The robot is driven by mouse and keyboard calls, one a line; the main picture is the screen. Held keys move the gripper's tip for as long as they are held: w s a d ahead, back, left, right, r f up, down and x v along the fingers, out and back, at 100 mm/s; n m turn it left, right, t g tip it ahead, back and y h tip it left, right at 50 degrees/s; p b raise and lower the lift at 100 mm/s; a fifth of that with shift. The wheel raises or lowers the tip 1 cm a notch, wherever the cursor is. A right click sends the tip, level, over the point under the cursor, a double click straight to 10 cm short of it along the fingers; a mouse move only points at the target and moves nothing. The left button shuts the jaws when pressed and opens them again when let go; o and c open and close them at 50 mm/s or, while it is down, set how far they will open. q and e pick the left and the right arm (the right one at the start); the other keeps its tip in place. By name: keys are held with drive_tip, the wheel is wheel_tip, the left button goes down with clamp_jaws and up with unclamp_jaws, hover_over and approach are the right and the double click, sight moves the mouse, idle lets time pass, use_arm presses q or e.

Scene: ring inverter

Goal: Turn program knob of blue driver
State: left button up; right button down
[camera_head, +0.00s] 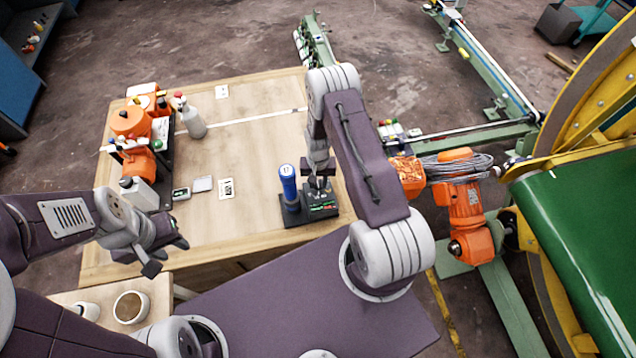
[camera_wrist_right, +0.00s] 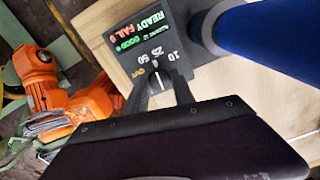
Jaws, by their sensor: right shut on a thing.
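The blue driver (camera_head: 288,183) stands upright in a dark holder at the table's right front. Beside it is a black control panel (camera_head: 322,210), which also shows in the right wrist view (camera_wrist_right: 142,40) with READY, FAIL and GOOD lettering. The program knob (camera_wrist_right: 157,76) sits below the marks 10, 25, 50 and a yellow mark. My right gripper (camera_head: 318,182) is over the panel. In the right wrist view its fingers (camera_wrist_right: 160,88) are shut on the knob, partly hiding it. My left gripper (camera_head: 166,258) is open and empty at the table's left front.
Orange tools (camera_head: 134,128) and a white bottle (camera_head: 138,192) stand at the table's left. A grey bottle (camera_head: 192,120) stands near them. Small cards and a device lie mid-table. An orange robot arm (camera_head: 462,200) is to the right. The table's back middle is clear.

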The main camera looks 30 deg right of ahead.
sight(318, 184)
drive_tip(key=n+b, duration=0.2)
drive_tip(key=n, duration=0.4)
drive_tip(key=n+b, duration=0.1)
drive_tip(key=n, duration=0.5)
drive_tip(key=shift+n, duration=0.3)
idle(0.5)
drive_tip(key=c, duration=1.1)
unclamp_jaws()
drive_tip(key=shift+o, duration=0.2)
wheel_tip(318, 184, up, 9)
drive_tip(key=b, duration=0.1)
